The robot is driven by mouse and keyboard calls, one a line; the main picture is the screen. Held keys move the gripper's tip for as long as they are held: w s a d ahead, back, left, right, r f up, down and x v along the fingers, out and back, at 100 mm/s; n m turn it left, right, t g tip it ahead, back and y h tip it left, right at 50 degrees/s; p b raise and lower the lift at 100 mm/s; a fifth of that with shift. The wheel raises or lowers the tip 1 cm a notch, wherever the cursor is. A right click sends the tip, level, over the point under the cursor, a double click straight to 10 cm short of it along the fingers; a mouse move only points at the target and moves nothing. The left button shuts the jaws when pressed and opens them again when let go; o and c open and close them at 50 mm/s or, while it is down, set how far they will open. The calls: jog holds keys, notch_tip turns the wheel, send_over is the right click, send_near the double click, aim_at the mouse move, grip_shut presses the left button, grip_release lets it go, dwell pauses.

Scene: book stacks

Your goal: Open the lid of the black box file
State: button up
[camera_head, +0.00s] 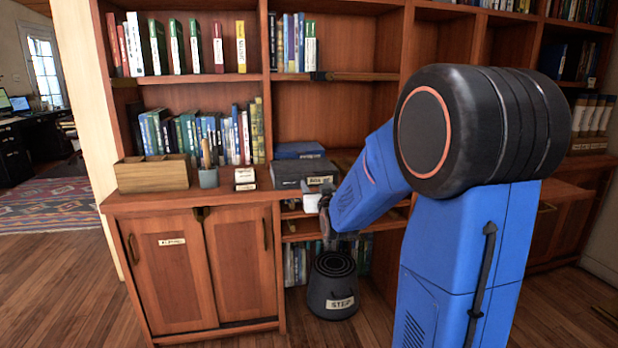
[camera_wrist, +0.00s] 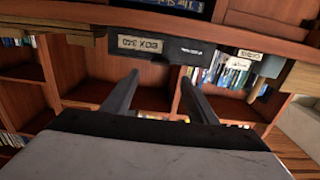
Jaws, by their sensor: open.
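The black box file (camera_head: 300,170) lies flat on the wooden ledge of the bookcase, with a pale label on its front. Its lid looks shut. In the wrist view the front of the box file (camera_wrist: 180,50) crosses the upper middle, with its label upside down. My gripper (camera_wrist: 159,77) is open and empty, its two fingers apart and pointing toward the front of the box file. Some distance seems to remain between the fingertips and the box. In the head view my gripper (camera_head: 326,212) is in front of and just below the box file, partly hidden by my arm.
A blue book or box (camera_head: 298,150) lies behind the box file. A dark step stool (camera_head: 332,285) stands on the floor below. Shelves flank the opening.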

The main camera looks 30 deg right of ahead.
aim_at(310, 175)
jog(key=x, duration=1)
grip_shut()
